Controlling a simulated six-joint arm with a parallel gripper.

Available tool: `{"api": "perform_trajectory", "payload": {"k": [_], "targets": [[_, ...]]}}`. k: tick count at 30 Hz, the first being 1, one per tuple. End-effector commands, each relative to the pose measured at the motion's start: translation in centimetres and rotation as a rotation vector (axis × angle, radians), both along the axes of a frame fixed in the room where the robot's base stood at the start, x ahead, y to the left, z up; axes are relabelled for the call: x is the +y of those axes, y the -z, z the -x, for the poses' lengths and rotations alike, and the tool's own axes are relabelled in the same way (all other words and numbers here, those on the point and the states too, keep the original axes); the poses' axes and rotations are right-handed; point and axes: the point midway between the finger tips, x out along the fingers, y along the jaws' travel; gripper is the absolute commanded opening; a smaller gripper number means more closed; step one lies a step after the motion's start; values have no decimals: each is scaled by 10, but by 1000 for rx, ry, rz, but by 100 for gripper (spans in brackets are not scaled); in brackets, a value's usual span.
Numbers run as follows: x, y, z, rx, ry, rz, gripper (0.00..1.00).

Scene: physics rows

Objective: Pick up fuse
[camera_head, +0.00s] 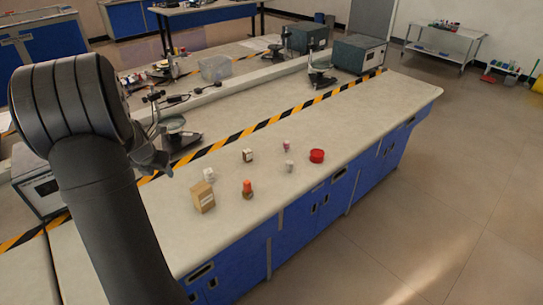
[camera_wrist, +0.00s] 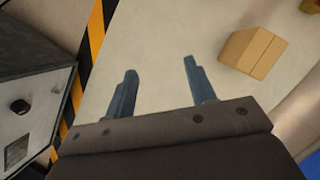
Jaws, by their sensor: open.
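Several small items stand on the pale bench top, and I cannot tell for certain which is the fuse. They include a small white item (camera_head: 289,166), a pink-and-white item (camera_head: 286,146), a small dark-and-white box (camera_head: 247,155), a small white block (camera_head: 209,174) and an orange-topped item (camera_head: 247,188). My gripper (camera_wrist: 160,66) is open and empty over bare bench in the wrist view. In the head view it is mostly hidden behind my arm, left of these items.
A brown box (camera_head: 203,196) stands closest to my arm; it also shows right of my fingers in the wrist view (camera_wrist: 253,52). A red round container (camera_head: 317,156) is near the front edge. A black-and-yellow striped line (camera_head: 262,124) runs behind the items. The bench right of them is clear.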

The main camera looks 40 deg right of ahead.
Motion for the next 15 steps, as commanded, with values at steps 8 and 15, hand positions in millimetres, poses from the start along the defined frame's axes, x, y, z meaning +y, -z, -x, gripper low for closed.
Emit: {"api": "perform_trajectory", "payload": {"k": [8, 15], "targets": [[-59, 0, 17, -152, 507, -72, 50], [-107, -2, 34, -323, 944, -147, 50]]}}
